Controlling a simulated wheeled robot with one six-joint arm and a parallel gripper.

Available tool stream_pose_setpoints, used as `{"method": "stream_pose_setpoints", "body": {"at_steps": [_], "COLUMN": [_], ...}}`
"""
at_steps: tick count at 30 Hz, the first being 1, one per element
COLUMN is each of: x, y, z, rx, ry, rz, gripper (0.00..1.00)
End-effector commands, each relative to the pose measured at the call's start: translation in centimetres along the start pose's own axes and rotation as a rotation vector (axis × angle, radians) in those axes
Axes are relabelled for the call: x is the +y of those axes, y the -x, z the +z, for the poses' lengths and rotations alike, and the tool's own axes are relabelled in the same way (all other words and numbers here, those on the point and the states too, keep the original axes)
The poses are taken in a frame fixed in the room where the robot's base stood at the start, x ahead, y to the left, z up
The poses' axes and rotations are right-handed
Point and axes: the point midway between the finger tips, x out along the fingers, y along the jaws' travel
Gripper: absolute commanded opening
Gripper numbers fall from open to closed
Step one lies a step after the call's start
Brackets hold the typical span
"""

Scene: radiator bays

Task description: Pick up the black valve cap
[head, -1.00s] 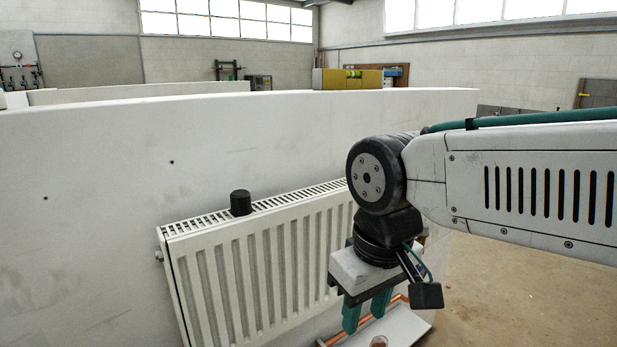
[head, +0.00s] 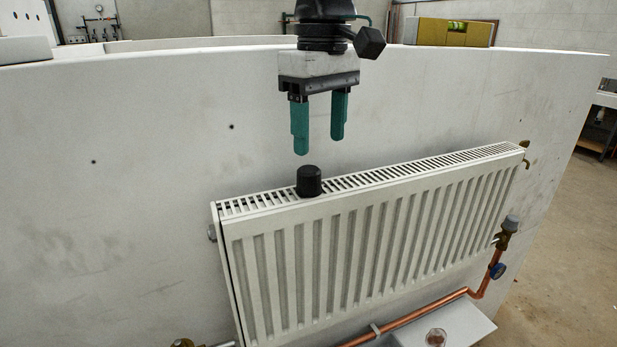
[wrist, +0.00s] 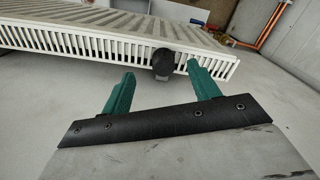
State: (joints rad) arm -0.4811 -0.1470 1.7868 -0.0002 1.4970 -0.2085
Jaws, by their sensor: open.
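The black valve cap (head: 309,181) stands upright on the top grille of the white radiator (head: 370,245), left of the grille's middle. My gripper (head: 317,146) points down above the cap, with its two green fingers apart and nothing between them. In the head view the fingertips are a little higher than the cap's top. In the wrist view the cap (wrist: 163,63) shows beyond the fingertips, roughly between the two fingers (wrist: 160,75), at the radiator grille's edge. The cap is not touched by either finger as far as I can see.
A pale wall (head: 130,180) stands close behind the radiator. A copper pipe (head: 415,317) with a grey-topped valve (head: 506,228) runs at the lower right. A white tray (head: 468,324) with a small round copper-coloured thing is below.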

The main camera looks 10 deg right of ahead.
Motion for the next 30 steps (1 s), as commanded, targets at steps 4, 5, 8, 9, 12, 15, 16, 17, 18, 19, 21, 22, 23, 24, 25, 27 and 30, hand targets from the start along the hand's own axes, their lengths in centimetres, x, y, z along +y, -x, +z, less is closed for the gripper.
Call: {"method": "stream_pose_setpoints", "body": {"at_steps": [4, 5, 8, 9, 12, 15, 16, 17, 18, 19, 21, 22, 23, 24, 25, 27, 30], "x": [-0.9, -1.0, -0.9, -0.9, -0.7, -0.3, -0.2, -0.1, -0.1, -0.2, -0.2, -0.2, -0.2, -0.2, -0.2, -0.2, -0.2], "y": [-0.1, -0.3, -1.4, -1.9, -3.0, -4.6, -5.0, -5.5, -6.0, -6.4, -7.0, -7.2, -7.3, -7.3, -7.4, -7.4, -7.3], "z": [-1.6, -1.7, -1.6, -1.6, -1.8, -2.0, -2.1, -2.2, -2.2, -2.1, -2.2, -2.1, -2.1, -2.1, -2.1, -2.1, -2.1], "rx": [-0.006, -0.007, -0.007, -0.007, -0.007, -0.008, -0.01, -0.008, -0.007, -0.008, -0.006, -0.006, -0.006, -0.005, -0.005, -0.005, -0.005], "ry": [0.041, 0.042, 0.042, 0.042, 0.041, 0.04, 0.04, 0.04, 0.04, 0.04, 0.04, 0.04, 0.04, 0.04, 0.04, 0.04, 0.04], "rz": [-0.002, -0.002, -0.002, -0.002, -0.002, -0.002, -0.002, -0.002, -0.002, -0.002, -0.001, -0.001, -0.001, -0.001, -0.001, -0.001, -0.001], "gripper": [0.61, 0.61, 0.61, 0.61, 0.61, 0.61, 0.61, 0.61, 0.61, 0.61, 0.61, 0.61, 0.61, 0.61, 0.61, 0.61, 0.55]}}
